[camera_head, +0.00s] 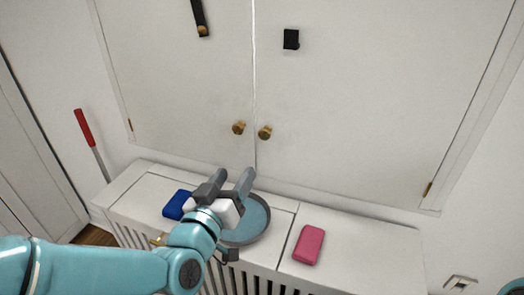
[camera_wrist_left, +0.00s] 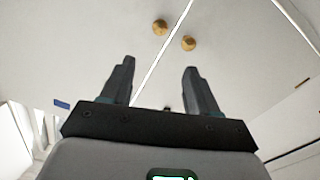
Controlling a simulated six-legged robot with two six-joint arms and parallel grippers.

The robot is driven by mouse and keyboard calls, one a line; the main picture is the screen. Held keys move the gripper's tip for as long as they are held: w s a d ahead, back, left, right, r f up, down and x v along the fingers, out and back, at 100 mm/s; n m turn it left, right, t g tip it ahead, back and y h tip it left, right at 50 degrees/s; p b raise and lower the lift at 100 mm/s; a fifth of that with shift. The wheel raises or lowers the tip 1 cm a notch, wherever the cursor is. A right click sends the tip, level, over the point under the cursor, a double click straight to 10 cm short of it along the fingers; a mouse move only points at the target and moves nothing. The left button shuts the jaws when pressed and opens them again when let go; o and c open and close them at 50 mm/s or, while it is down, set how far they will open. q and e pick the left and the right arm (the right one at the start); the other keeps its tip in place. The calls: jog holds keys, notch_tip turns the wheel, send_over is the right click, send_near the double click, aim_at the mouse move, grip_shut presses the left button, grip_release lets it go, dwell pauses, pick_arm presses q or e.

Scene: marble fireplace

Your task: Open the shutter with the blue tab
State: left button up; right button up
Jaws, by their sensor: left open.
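Two white shutters stand closed side by side: the left shutter (camera_head: 180,80) and the right shutter (camera_head: 370,100). Each has a round brass knob by the middle seam, a left knob (camera_head: 238,127) and a right knob (camera_head: 265,132). Both knobs also show in the left wrist view, left (camera_wrist_left: 160,27) and right (camera_wrist_left: 189,43). A blue block, perhaps the blue tab, (camera_head: 177,204) lies on the ledge below the left shutter. A pink block (camera_head: 308,245) lies below the right one. My left gripper (camera_head: 234,174) is open and empty, below the knobs, apart from them.
A teal round dish (camera_head: 258,222) sits on the white slatted ledge (camera_head: 350,265), partly behind my gripper. A black bar (camera_head: 199,17) is on the left shutter, a black block (camera_head: 291,39) on the right. A red-handled tool (camera_head: 84,127) leans at left.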

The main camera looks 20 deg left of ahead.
aim_at(263, 135)
pick_arm(q)
jog(key=w, duration=0.5)
jog(key=w+p, duration=0.1)
jog(key=w, duration=0.4)
jog(key=w+p, duration=0.1)
jog(key=w, duration=0.5)
jog(key=shift+w+d+f, duration=0.1)
jog(key=shift+d, duration=0.25)
grip_shut()
